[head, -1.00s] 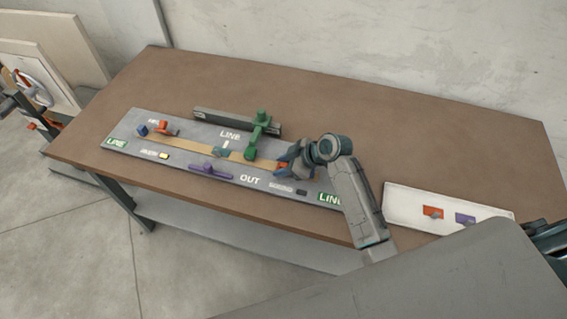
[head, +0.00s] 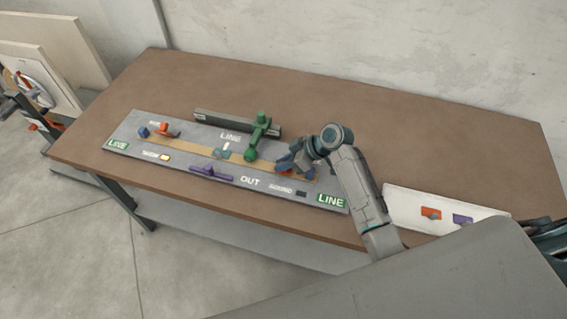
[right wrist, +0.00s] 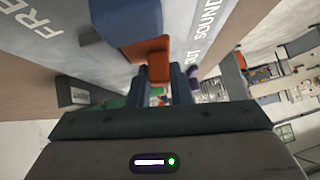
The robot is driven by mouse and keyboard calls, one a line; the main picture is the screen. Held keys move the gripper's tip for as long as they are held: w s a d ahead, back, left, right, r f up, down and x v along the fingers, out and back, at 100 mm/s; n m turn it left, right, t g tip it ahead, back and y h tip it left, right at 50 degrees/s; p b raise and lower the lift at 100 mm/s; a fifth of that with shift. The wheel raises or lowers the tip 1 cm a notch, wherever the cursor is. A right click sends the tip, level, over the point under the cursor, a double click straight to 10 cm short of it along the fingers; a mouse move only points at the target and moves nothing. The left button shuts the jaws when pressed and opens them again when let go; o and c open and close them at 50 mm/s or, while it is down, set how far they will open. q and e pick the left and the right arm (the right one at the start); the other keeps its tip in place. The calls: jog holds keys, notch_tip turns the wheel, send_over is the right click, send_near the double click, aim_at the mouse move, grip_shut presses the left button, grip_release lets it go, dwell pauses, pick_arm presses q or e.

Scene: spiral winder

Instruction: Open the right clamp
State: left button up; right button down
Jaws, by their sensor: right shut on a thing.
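The grey winder board (head: 225,185) lies on the brown table. The right clamp is mostly hidden by my right gripper (head: 287,162) in the head view; bits of orange and blue show beneath it. In the right wrist view the clamp's orange lever (right wrist: 150,55) stands between the two blue fingers of my right gripper (right wrist: 156,88), which is shut on it. My left gripper is not in view.
A green post (head: 257,135) on a green arm stands beside my right gripper, by a grey bar (head: 215,120). A purple handle (head: 211,173) is at the board's front edge. A white panel (head: 400,205) with orange and purple parts lies right. The table's back is clear.

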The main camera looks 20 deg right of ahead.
jog(key=shift+w+d+r+m+g+y, duration=0.25)
jog(key=shift+w+m+g+y, duration=0.15)
jog(key=shift+g, duration=0.3)
jog(key=shift+w+d+m+g+y+b, duration=0.3)
jog(key=shift+w+m+g+y, duration=0.15)
jog(key=shift+m+g+y, duration=0.25)
jog(key=m+g+y+b, duration=0.1)
jog(key=w+d+m+g+y+b, duration=0.1)
jog(key=y+b, duration=0.1)
jog(key=shift+w+g, duration=0.3)
jog(key=shift+r, duration=0.1)
jog(key=c, duration=1.3)
grip_release()
jog(key=shift+d, duration=0.1)
